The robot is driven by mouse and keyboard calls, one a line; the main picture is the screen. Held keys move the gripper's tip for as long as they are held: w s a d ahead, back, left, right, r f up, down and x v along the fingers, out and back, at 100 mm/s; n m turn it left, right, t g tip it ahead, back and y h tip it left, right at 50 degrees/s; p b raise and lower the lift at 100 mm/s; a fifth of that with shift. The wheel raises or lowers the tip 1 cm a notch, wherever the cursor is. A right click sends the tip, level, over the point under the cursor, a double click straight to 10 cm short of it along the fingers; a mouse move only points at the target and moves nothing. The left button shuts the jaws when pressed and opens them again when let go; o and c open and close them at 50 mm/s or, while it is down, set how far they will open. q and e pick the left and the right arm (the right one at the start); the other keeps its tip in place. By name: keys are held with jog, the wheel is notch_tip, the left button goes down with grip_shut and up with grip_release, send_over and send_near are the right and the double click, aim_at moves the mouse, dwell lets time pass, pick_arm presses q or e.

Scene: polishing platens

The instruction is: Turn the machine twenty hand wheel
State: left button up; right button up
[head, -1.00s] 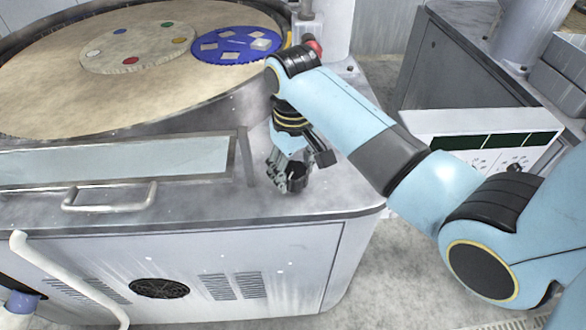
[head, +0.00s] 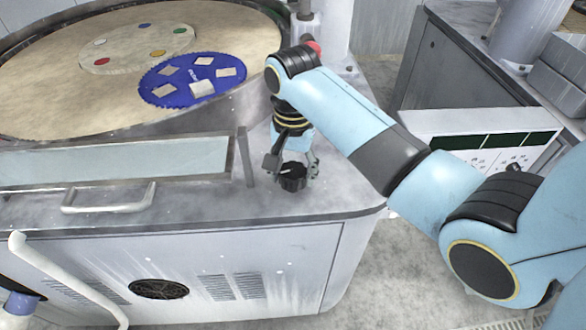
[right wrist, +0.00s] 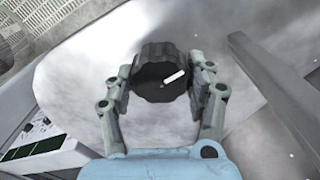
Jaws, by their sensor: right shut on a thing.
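The hand wheel is a black fluted knob (head: 292,180) with a white pointer mark, on the grey machine top near its right front corner. It also shows large in the right wrist view (right wrist: 160,78), its white mark pointing to the upper right. My right gripper (head: 295,172) points down at the knob. In the right wrist view its two fingers (right wrist: 161,84) sit on either side of the knob and are shut on it. My left gripper is not in view.
The machine's round tan platen (head: 60,85) carries a pale disc (head: 128,50) with coloured dots and a blue toothed disc (head: 170,92) with square pieces. A raised glass-fronted guard (head: 110,165) stands left of the knob. A second grey machine (head: 440,80) stands at right.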

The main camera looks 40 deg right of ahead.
aim_at(293, 169)
jog(key=shift+w+r+m, duration=0.1)
jog(key=shift+m, duration=0.9)
jog(key=o, duration=1.2)
notch_tip(293, 169, up, 7)
jog(key=shift+r, duration=0.2)
